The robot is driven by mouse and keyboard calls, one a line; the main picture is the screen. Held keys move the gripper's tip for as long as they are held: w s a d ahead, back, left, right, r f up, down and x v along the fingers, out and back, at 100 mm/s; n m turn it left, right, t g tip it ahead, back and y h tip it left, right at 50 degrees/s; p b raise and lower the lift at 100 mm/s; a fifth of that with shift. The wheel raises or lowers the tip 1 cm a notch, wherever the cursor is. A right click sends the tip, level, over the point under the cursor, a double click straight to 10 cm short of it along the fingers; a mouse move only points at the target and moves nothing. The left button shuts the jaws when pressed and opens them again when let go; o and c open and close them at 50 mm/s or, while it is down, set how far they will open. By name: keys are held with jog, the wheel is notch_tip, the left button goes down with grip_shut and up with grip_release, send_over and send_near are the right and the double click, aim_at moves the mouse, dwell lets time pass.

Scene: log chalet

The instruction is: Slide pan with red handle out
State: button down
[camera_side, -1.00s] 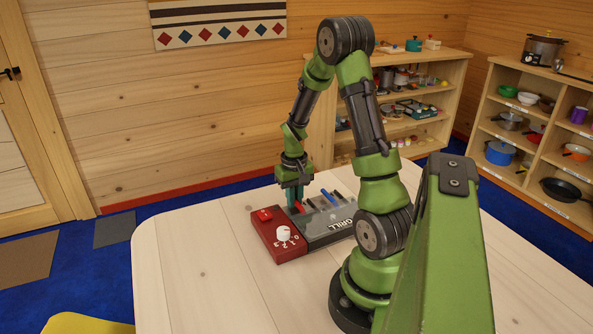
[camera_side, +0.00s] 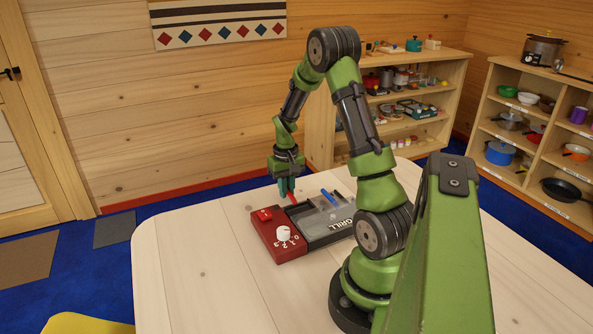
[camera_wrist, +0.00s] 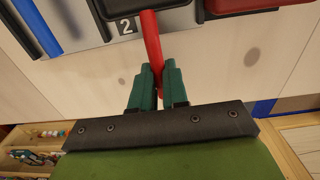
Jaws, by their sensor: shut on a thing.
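The grill, with a red control box (camera_side: 278,240) and a grey-black body marked GRILL (camera_side: 332,231), sits on the table. My gripper (camera_side: 287,190) is beyond its far edge in the side view. The wrist view shows my gripper's green fingers (camera_wrist: 157,84) shut on the red handle (camera_wrist: 151,42), which also shows in the side view (camera_side: 293,198). The handle joins a dark pan (camera_wrist: 128,6), only partly seen at the top of the wrist view, beside a label "2" (camera_wrist: 125,26). How far the pan is out of the grill I cannot tell.
A blue handle (camera_side: 329,197) lies close to the right in the side view, and a blue bar (camera_wrist: 40,27) shows at left in the wrist view. The pale table (camera_side: 200,270) is clear left and front of the grill. Shelves (camera_side: 400,105) stand behind.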

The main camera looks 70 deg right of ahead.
jog(key=shift+w+d, duration=0.7)
jog(key=c, duration=1.2)
grip_release()
jog(key=shift+o, duration=0.2)
jog(key=shift+r, duration=0.1)
jog(key=shift+r, duration=2.9)
